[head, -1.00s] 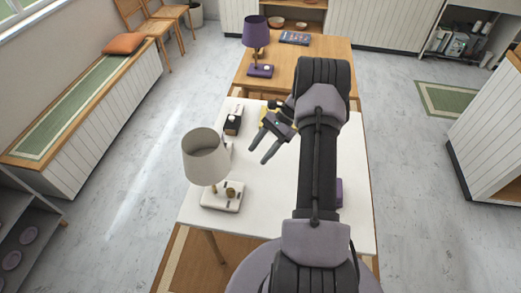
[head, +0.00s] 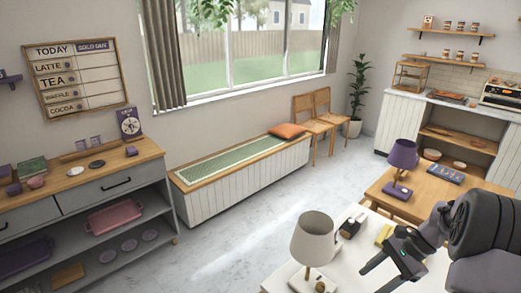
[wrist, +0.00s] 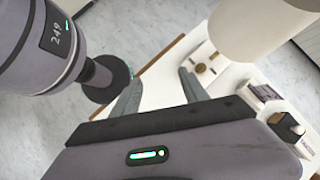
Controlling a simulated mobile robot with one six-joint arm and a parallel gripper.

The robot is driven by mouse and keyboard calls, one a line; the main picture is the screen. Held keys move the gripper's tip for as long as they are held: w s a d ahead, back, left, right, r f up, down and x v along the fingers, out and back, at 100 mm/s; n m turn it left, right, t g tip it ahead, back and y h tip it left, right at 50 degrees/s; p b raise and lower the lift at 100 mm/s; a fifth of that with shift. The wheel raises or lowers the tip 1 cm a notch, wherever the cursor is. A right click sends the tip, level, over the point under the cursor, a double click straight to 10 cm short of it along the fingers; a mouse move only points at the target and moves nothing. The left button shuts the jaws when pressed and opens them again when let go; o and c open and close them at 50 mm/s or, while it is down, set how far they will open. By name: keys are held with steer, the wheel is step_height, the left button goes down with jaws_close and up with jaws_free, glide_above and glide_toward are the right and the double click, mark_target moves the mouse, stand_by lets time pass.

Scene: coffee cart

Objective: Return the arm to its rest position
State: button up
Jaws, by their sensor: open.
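My gripper (head: 370,281) is at the lower right of the head view, over the white table (head: 345,268). Its two fingers are spread apart with nothing between them. In the wrist view the open gripper (wrist: 160,76) points toward the table, with white tabletop and the lamp's base beyond the fingertips. The grey-shaded lamp (head: 314,238) stands upright to the left of my gripper in the head view. Its shade (wrist: 262,25) fills the upper right of the wrist view, apart from the fingers. Most of my arm is cut off at the head view's right edge.
A black-and-white box (head: 350,226) and a yellow item (head: 384,234) are on the white table. Behind is a wooden table (head: 440,190) with a purple lamp (head: 402,160).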

steer(key=s+a+r+n+t+h+b, duration=0.1)
steer(key=s+a+r+n+h, duration=0.15)
steer(key=a+r, duration=0.5)
steer(key=s+a+r+n+t+h+b, duration=0.15)
steer(key=s+a+r+n, duration=0.25)
steer(key=a+r, duration=0.4)
steer(key=s+a+n+t+h+b, duration=0.1)
steer(key=s+a+n+t, duration=0.2)
steer(key=s+a, duration=0.6)
steer(key=s+n, duration=0.2)
steer(key=s, duration=0.2)
steer(key=shift+f+b, duration=0.35)
steer(key=shift+w+n, duration=0.1)
steer(key=shift+n, duration=0.15)
steer(key=shift+c, duration=0.4)
